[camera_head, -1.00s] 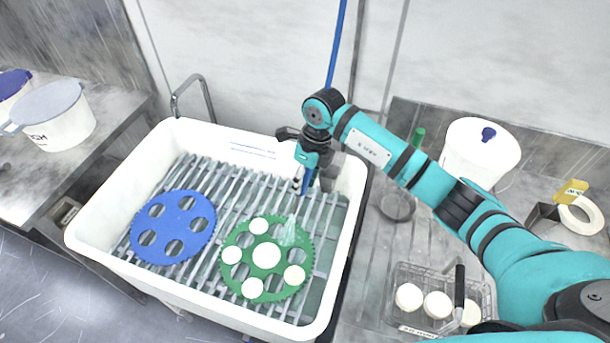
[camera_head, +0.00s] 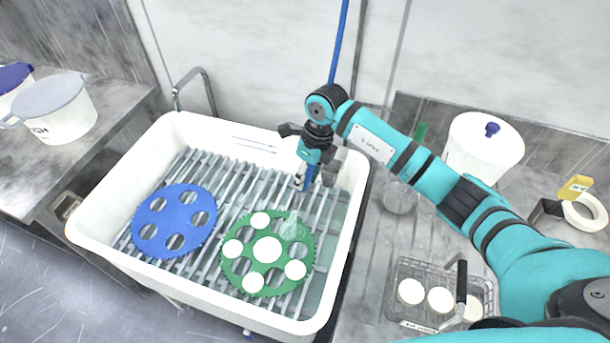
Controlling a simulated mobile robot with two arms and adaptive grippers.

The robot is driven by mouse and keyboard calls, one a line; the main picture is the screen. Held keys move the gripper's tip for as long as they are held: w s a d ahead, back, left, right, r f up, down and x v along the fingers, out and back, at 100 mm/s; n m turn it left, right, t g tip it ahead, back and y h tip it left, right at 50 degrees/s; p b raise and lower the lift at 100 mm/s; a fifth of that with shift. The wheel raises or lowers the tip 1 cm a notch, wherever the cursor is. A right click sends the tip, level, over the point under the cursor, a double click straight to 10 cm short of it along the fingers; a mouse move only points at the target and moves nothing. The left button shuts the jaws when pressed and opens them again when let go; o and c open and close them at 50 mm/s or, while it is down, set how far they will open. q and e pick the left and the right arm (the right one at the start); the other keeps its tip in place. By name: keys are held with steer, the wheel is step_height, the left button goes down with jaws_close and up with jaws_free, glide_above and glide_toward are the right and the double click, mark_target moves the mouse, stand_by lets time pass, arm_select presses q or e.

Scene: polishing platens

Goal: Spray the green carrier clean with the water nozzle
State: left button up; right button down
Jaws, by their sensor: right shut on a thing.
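The green carrier (camera_head: 238,267), a toothed disc holding several white round pieces, lies flat on the metal rack in the white sink (camera_head: 95,235). My right gripper (camera_head: 309,172) is above the sink's far right part, behind the carrier, shut on the blue water nozzle (camera_head: 310,180). The nozzle points down, and a pale spray (camera_head: 291,226) falls from it onto the carrier's upper right part. The blue hose runs up behind the gripper. My left gripper is not in view.
A blue carrier (camera_head: 174,222) with empty holes lies left of the green one on the rack. A faucet (camera_head: 193,88) stands behind the sink.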

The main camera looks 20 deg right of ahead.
steer(key=s+a, duration=0.3)
steer(key=a, duration=0.7)
steer(key=shift+s, duration=0.25)
stand_by(0.5)
stand_by(0.8)
steer(key=w+a+b, duration=0.3)
steer(key=a+b, duration=0.2)
steer(key=a, duration=0.5)
stand_by(0.5)
steer(key=shift+s+d, duration=0.1)
stand_by(0.5)
